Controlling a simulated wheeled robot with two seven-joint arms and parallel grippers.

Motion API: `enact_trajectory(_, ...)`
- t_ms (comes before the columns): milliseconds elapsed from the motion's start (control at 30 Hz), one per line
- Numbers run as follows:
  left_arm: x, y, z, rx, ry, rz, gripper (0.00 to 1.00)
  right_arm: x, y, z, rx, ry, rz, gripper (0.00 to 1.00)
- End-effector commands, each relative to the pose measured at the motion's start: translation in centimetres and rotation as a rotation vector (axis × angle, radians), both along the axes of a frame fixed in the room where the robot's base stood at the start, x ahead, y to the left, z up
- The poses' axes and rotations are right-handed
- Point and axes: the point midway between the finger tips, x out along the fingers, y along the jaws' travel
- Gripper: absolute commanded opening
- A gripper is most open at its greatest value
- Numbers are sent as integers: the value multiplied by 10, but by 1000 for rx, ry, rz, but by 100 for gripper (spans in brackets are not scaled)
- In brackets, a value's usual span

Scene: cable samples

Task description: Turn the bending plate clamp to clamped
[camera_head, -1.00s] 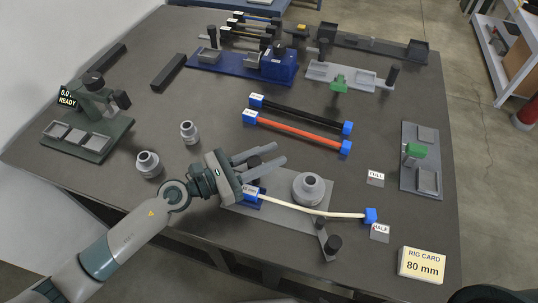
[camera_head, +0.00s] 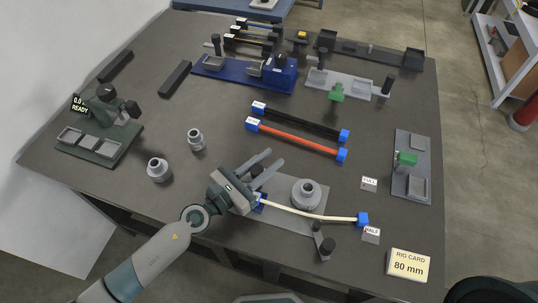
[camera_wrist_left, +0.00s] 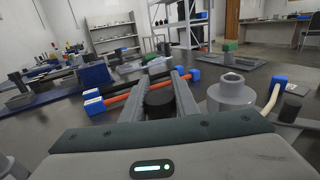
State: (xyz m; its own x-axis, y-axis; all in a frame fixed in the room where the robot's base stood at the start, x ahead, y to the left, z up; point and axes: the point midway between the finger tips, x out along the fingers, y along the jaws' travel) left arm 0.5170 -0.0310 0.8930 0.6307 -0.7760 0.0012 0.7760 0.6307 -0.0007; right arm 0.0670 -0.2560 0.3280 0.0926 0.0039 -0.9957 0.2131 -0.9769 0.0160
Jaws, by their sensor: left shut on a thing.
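The bending plate (camera_head: 288,227) is a grey plate near the front edge of the table. A round grey stepped mandrel (camera_head: 306,193) stands on it. A cream cable (camera_head: 310,213) with blue ends runs past the mandrel. The clamp's black knob (camera_head: 257,170) is at the plate's left, and it also shows in the wrist view (camera_wrist_left: 159,103). My left gripper (camera_head: 273,160) has its two grey fingers on either side of this knob and is shut on it. My right gripper is not in view.
Two loose grey mandrels (camera_head: 158,170) (camera_head: 196,139) stand left of my arm. Black and red cables (camera_head: 300,139) lie behind the plate. A post with a black knob (camera_head: 327,247) is at its front right. A rig card reading 80 mm (camera_head: 408,265) stands at the right.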

Motion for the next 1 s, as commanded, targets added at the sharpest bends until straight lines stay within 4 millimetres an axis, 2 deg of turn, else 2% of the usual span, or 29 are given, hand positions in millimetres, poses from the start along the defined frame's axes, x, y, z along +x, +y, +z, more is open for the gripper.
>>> enact_trajectory(33,0,0,6,-2,4,32,5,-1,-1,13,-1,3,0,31)
enact_trajectory(100,1,1,7,-3,4,77,5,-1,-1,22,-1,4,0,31)
enact_trajectory(300,5,5,6,-4,5,238,5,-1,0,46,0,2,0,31)
enact_trajectory(433,8,9,4,-5,5,363,5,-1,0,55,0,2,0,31)
enact_trajectory(667,12,16,0,-5,3,581,5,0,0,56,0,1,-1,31)
enact_trajectory(1000,14,28,-2,-3,2,870,5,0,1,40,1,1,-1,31)
